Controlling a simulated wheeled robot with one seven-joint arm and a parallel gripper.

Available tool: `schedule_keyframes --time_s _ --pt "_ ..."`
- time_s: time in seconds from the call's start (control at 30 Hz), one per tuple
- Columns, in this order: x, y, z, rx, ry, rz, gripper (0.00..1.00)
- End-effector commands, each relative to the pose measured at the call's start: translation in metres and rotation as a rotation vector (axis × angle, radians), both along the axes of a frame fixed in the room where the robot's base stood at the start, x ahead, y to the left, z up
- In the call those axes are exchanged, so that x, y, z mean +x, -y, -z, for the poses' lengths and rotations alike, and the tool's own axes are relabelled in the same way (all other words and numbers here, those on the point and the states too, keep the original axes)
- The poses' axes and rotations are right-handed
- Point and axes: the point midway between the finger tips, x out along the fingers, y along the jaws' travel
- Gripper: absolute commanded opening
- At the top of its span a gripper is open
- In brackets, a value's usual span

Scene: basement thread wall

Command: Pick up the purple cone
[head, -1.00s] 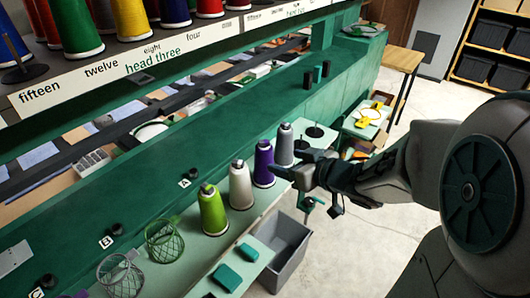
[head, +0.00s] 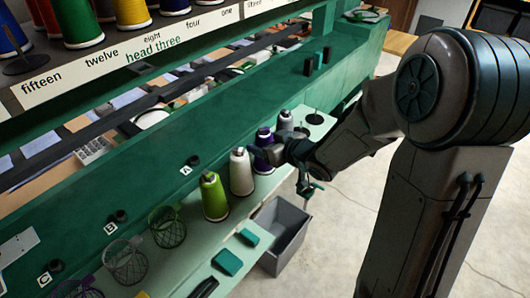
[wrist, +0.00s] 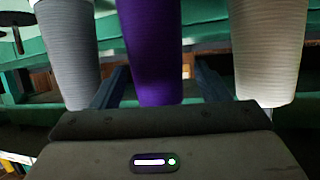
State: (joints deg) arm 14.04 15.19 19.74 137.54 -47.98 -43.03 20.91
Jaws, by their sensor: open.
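The purple cone (head: 263,137) stands upright on the pale green shelf, in a row between a white cone (head: 241,172) and a grey cone (head: 285,121). In the head view my gripper (head: 262,154) is in front of it and hides its middle. In the wrist view the purple cone (wrist: 152,50) fills the middle, between the two dark fingers (wrist: 160,85) of my open gripper. One finger lies on each side of it, with gaps showing.
The white cone (wrist: 268,50) and grey cone (wrist: 68,50) stand close outside the fingers. A lime green cone (head: 214,197) and wire baskets (head: 167,227) are farther left on the shelf (head: 265,187). A grey bin (head: 287,235) stands below. The green machine wall rises behind.

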Motion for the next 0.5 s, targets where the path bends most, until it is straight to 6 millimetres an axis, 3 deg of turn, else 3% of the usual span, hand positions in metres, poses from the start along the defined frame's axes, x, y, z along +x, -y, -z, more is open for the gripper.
schedule_keyframes --time_s 0.2,0.5 --pt "0.018 -0.014 0.011 0.001 0.0 -0.002 0.69" --pt "0.021 -0.016 0.013 0.0 0.0 0.001 0.69"
